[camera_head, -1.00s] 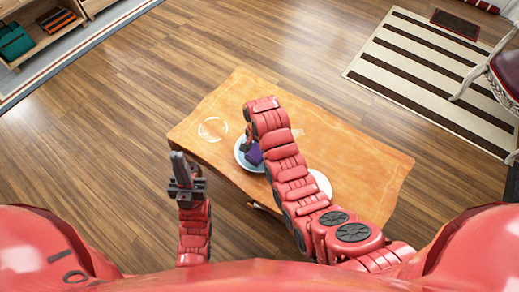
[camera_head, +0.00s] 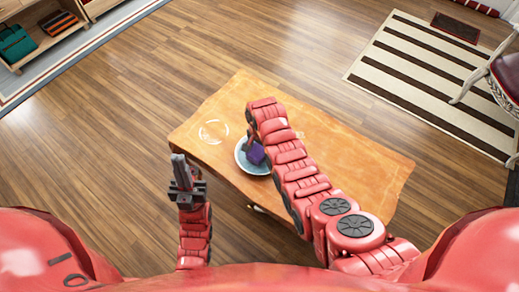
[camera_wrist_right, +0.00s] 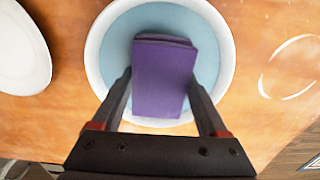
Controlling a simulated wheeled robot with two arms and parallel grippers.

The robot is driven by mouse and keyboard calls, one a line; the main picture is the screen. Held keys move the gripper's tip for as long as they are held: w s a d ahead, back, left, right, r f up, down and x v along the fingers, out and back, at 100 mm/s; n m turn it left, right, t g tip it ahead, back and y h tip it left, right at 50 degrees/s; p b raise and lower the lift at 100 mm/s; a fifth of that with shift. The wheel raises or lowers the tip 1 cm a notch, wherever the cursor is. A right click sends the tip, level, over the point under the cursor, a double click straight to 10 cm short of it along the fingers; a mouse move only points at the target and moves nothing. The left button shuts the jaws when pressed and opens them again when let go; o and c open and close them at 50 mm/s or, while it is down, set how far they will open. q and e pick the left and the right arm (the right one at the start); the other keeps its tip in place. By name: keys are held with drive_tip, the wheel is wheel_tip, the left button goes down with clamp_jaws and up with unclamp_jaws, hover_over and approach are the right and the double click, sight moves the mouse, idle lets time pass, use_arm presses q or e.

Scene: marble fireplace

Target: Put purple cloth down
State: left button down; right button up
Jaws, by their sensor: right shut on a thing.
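The folded purple cloth (camera_wrist_right: 163,78) is between the two fingers of my right gripper (camera_wrist_right: 160,80), which is shut on it. The cloth is over a blue dish with a white rim (camera_wrist_right: 226,62); I cannot tell whether it touches the dish. In the head view the cloth (camera_head: 257,154) shows beside my right arm, over the dish (camera_head: 243,163) on the wooden table (camera_head: 350,165). My right gripper is mostly hidden there by its own arm. My left gripper (camera_head: 180,165) is empty, off the table's left edge; its finger gap is unclear.
A white plate (camera_wrist_right: 20,50) lies left of the dish in the wrist view. A pale ring mark (camera_head: 213,131) is on the table's left part. A striped rug (camera_head: 430,80) and a chair (camera_head: 495,80) are at the right. Wooden floor surrounds the table.

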drive_tip(key=shift+f, duration=0.2)
drive_tip(key=o, duration=1.1)
drive_tip(key=shift+r, duration=0.15)
